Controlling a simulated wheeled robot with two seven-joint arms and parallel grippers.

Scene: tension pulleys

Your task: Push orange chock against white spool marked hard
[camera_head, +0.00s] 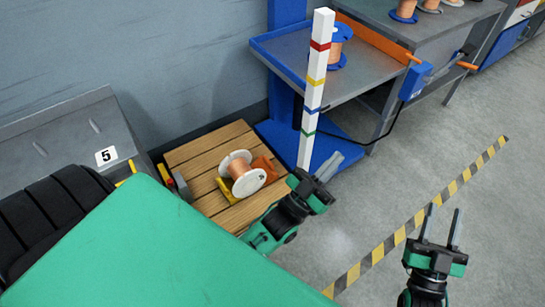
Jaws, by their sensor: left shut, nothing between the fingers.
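The white spool (248,184), wound with copper-coloured wire, lies on its side on the wooden pallet (200,151). A small dark mark shows on its near flange; I cannot read it clearly. The orange chock (267,167) sits on the pallet at the spool's right; I cannot tell whether they touch. A yellow chock (226,190) is at the spool's left. My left gripper (335,162) is shut and empty, right of the pallet and apart from the orange chock. My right gripper (444,210) is open and empty over the floor at the lower right.
A white post with coloured bands (316,62) rises beside my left gripper. Behind it stands a blue-edged cart (290,50) with another copper spool (337,45). A grey box marked 5 (106,156) is left of the pallet. Striped floor tape (400,237) crosses open floor at right.

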